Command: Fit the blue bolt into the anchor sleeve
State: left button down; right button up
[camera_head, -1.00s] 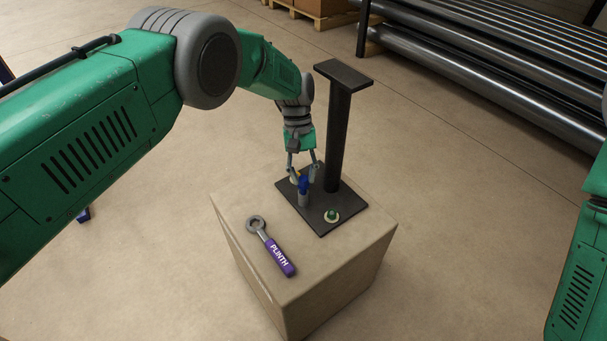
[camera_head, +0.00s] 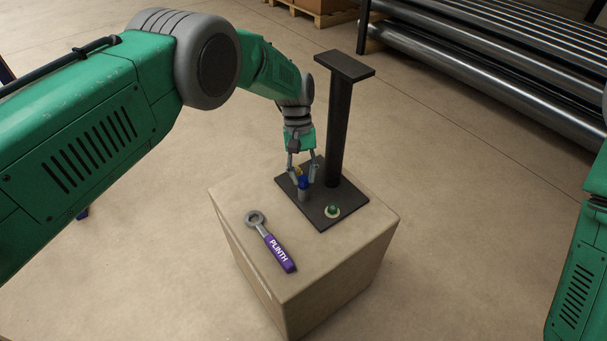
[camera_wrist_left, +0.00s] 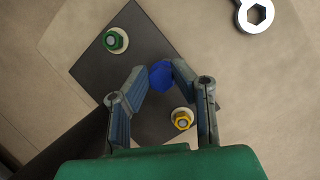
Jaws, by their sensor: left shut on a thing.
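The blue bolt (camera_head: 303,182) shows its blue head in the head view, over a grey cylinder (camera_head: 303,195) on the black base plate. I cannot tell whether that cylinder is the anchor sleeve or the bolt's shank. My left gripper (camera_head: 303,178) reaches down from above and is shut on the bolt. In the left wrist view the blue bolt head (camera_wrist_left: 160,74) sits between the fingertips and hides what lies under it. My right gripper is out of view.
The base plate (camera_head: 316,220) carries a black post (camera_head: 338,130) with a flat top, close beside my gripper. A green nut (camera_head: 332,211) and a yellow nut (camera_wrist_left: 182,119) sit on the plate. A purple-handled wrench (camera_head: 279,253) lies on the plinth (camera_head: 345,255).

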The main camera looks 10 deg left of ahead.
aim_at(304, 180)
pick_arm(q)
jog(key=shift+f, duration=0.25)
jog(key=c, duration=1.3)
grip_release()
jog(key=shift+v, duration=2.45)
jog(key=shift+r, duration=0.15)
